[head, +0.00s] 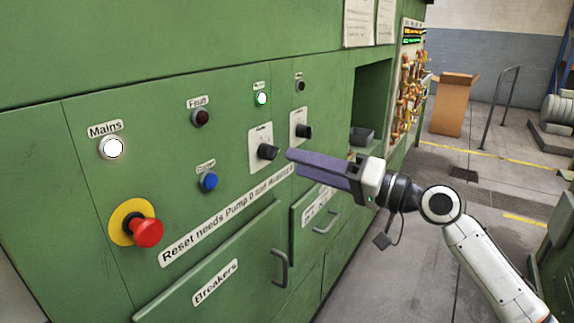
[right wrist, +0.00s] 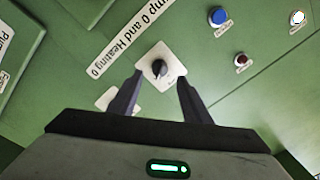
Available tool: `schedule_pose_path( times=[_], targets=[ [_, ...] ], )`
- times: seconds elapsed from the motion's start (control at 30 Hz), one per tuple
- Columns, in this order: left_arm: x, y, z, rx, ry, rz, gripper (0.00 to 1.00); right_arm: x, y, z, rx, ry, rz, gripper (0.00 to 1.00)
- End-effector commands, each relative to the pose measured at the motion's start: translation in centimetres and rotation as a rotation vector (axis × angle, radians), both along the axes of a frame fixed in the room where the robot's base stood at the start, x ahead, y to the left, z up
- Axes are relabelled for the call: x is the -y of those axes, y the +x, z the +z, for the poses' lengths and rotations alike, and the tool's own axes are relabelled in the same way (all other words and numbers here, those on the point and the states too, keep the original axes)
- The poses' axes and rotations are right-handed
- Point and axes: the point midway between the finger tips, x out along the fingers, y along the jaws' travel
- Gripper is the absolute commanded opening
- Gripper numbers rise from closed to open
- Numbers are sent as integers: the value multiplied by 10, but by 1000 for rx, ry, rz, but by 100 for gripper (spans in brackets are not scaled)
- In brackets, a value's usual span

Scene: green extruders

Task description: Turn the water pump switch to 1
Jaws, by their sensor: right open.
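Two black rotary switches on white plates sit on the green panel: a nearer left one (head: 267,151) and a farther right one (head: 303,131). Their small labels are too blurred to tell which is the water pump. My right gripper (head: 291,157) is open and empty, its purple-grey fingers pointing at the panel just right of the left switch. In the right wrist view that left switch (right wrist: 160,69) appears ahead between the spread fingertips (right wrist: 159,85), apart from them. The second switch's plate (right wrist: 107,99) is partly hidden behind a finger. My left gripper is out of view.
A red emergency button (head: 147,233) on a yellow disc, a blue button (head: 209,182) and a lit Mains lamp (head: 112,147) share the panel. Drawer handles (head: 281,267) stick out below. An open recess (head: 371,95) lies to the right.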

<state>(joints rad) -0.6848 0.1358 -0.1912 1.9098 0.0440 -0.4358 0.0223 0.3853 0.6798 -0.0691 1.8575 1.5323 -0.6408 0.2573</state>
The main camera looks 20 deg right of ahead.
Motion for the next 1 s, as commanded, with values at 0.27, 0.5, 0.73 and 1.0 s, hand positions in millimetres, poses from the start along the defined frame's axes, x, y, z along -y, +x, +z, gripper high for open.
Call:
schedule_pose_path(
  times=[0.27,0.5,0.73,1.0],
  targets=[
    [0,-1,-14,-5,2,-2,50,23,-29,-4,0,-2,0,44],
    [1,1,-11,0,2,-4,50,26,-32,-2,0,0,1,44],
    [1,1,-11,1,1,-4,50,26,-32,-2,0,0,0,44],
    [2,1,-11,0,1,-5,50,22,-28,-45,-38,-43,-33,44]
  ],
)
